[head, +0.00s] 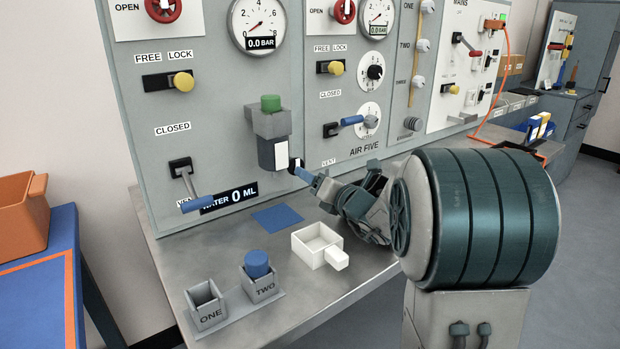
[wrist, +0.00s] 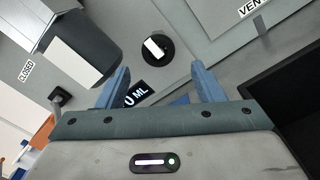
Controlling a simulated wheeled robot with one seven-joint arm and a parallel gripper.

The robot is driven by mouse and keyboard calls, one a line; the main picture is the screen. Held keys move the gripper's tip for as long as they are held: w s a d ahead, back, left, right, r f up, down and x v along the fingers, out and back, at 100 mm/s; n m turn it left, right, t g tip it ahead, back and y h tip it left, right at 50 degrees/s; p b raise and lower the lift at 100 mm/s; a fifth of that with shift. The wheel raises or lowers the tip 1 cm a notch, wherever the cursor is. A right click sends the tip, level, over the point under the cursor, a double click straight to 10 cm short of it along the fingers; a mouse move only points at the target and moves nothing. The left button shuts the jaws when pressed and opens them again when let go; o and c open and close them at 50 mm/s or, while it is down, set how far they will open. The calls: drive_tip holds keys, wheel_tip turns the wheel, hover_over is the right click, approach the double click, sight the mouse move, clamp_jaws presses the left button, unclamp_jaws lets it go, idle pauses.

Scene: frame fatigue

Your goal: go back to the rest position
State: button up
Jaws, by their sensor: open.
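My gripper (wrist: 162,92) is open in the wrist view, with its two blue fingers apart and nothing between them. In the head view my gripper (head: 299,170) is in front of the panel, just right of the grey filter housing with a green top (head: 270,104). A dark round knob with a white bar (wrist: 157,48) lies beyond the fingertips in the wrist view. I cannot tell whether the fingers touch anything. My arm reaches in from the right and hides part of the bench.
The bench (head: 224,259) holds a white handled tray (head: 312,248), a blue mat (head: 277,218), an empty holder ONE (head: 208,309) and holder TWO (head: 263,286) with a blue cylinder (head: 257,263). Panel levers and knobs stick out near my arm. An orange bin (head: 22,222) stands left.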

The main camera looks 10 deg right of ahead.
drive_tip(key=s+a+r+n+g+y+p, duration=0.1)
drive_tip(key=s+a+r+n+g+p, duration=0.2)
drive_tip(key=s+a+n+g+p, duration=0.45)
drive_tip(key=s+a+r+n+g+y+p, duration=0.1)
drive_tip(key=s+a+r+n+g+p, duration=0.3)
drive_tip(key=s+n, duration=0.8)
drive_tip(key=s+d+r+n+g+h+p, duration=0.1)
drive_tip(key=s+d+n+h+p, duration=0.3)
drive_tip(key=n, duration=0.5)
drive_tip(key=s+d+r+n+g+h+p, duration=0.1)
drive_tip(key=s+d+r+n+h+p, duration=0.1)
drive_tip(key=s+d+n+h+p, duration=0.3)
drive_tip(key=s+n+p, duration=0.2)
drive_tip(key=s+n, duration=0.2)
drive_tip(key=shift+d+r, duration=0.15)
drive_tip(key=shift+r, duration=0.25)
drive_tip(key=shift+s+n, duration=0.1)
drive_tip(key=shift+n, duration=0.15)
